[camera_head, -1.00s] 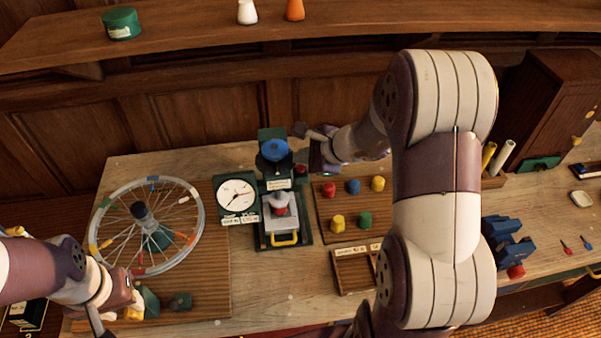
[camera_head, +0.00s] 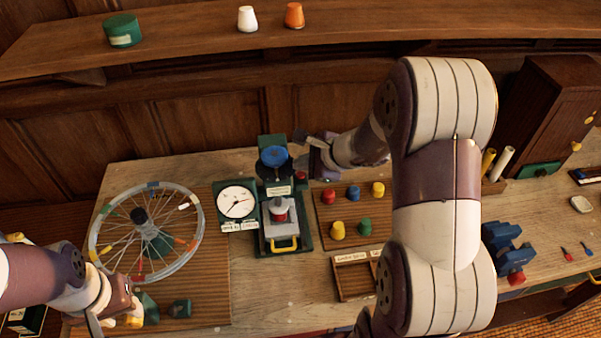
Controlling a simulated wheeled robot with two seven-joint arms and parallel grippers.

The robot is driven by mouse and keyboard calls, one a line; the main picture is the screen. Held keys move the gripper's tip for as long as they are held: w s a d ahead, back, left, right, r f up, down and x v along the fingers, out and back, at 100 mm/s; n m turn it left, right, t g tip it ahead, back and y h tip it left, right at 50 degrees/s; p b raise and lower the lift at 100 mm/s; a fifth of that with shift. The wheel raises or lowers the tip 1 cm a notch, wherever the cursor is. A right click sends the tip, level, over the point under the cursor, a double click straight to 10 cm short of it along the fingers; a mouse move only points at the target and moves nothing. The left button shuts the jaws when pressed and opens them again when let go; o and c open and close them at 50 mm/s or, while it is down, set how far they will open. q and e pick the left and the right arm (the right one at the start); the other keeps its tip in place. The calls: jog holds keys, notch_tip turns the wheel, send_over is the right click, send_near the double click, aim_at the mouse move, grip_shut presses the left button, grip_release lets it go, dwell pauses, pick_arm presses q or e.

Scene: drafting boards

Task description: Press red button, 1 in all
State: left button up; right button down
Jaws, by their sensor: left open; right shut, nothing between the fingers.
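A small red button (camera_head: 300,175) shows at the right side of the green press (camera_head: 273,183), which has a blue round top. My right gripper (camera_head: 302,138) is shut and empty, reaching in from the right beside the press head, just behind the button in the picture. Part of the button's surroundings is hidden by the gripper; I cannot tell whether they touch. My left gripper (camera_head: 115,317) is open and empty at the lower left, near the wheel board's front edge.
A spoked wheel (camera_head: 147,232) stands on a ribbed board at left. A white dial (camera_head: 236,202) is left of the press. A board with several coloured knobs (camera_head: 325,220) lies right.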

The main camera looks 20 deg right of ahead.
aim_at(299, 176)
jog(key=shift+f, duration=0.1)
dwell(0.8)
jog(key=shift+f+b, duration=0.35)
jog(key=shift+b, duration=0.25)
jog(key=shift+f, duration=0.15)
jog(key=shift+s+a+f+b, duration=0.1)
jog(key=shift+s+f+b, duration=0.4)
jog(key=shift+f+b, duration=0.4)
dwell(0.9)
jog(key=shift+r, duration=0.1)
jog(key=shift+w+r+p, duration=0.3)
jog(key=shift+r+p, duration=0.15)
jog(key=shift+r, duration=0.1)
jog(key=shift+r, duration=0.15)
